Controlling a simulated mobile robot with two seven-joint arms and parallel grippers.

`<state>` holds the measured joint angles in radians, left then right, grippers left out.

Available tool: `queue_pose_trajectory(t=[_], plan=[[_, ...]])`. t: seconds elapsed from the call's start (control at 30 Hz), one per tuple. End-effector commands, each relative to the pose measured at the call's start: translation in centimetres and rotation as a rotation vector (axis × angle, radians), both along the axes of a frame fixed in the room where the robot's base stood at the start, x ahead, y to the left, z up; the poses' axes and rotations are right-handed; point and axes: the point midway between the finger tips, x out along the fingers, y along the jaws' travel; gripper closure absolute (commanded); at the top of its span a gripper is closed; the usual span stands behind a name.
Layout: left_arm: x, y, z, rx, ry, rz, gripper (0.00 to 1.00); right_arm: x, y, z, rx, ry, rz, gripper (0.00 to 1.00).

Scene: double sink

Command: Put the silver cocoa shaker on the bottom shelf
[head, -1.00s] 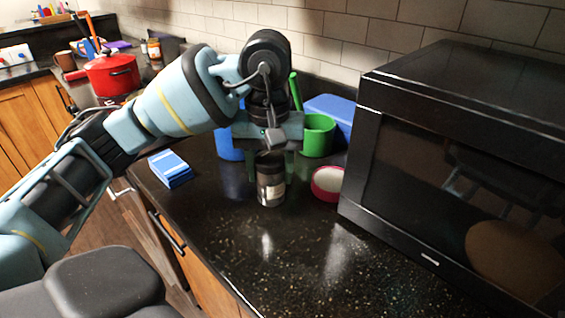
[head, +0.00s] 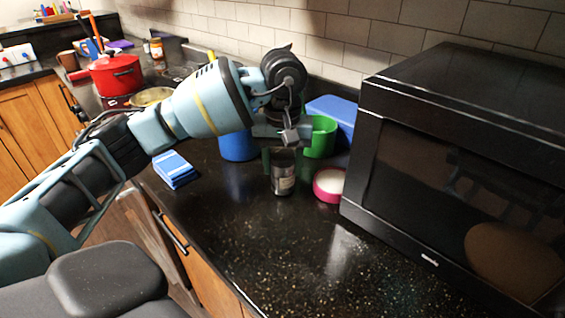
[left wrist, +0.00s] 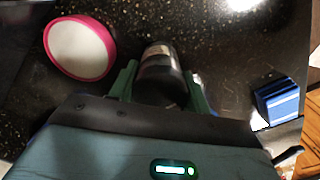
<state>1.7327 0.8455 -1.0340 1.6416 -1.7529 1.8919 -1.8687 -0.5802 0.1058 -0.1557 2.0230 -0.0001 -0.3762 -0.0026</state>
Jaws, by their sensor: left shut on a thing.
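The silver cocoa shaker (head: 283,180), a small dark-and-silver cylinder with a pale label, is upright under my left gripper (head: 284,160). In the left wrist view the shaker (left wrist: 158,66) sits between the two green fingers of the left gripper (left wrist: 161,84), which is shut on it. The gripper hides its top in the head view. I cannot tell whether its base touches the counter. No bottom shelf is in view. My right gripper is not in view.
A black microwave (head: 460,170) fills the right side. A pink-rimmed bowl (head: 329,184) stands close right of the shaker. A blue block (head: 173,168) lies near the counter's left edge. Green (head: 321,140) and blue (head: 238,147) containers stand behind. The front counter (head: 270,240) is clear.

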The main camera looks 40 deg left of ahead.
Motion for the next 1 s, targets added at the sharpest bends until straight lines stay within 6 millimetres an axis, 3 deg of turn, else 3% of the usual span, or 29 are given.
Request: queue_pose_trajectory(t=[0.43, 0.47, 0.6, 1.0], plan=[[-0.01, -0.02, -0.81, -0.001, -0.001, -0.001, 0.77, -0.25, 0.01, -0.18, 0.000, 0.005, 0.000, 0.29], [-0.02, -0.02, -0.79, 0.000, -0.001, -0.001, 0.50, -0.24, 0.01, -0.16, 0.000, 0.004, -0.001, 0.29], [-0.01, -0.02, -0.73, 0.000, -0.001, 0.000, 0.31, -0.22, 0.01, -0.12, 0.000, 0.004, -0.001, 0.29], [0.04, -0.04, 0.03, -0.001, -0.004, 0.000, 0.31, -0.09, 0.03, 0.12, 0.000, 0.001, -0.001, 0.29]])
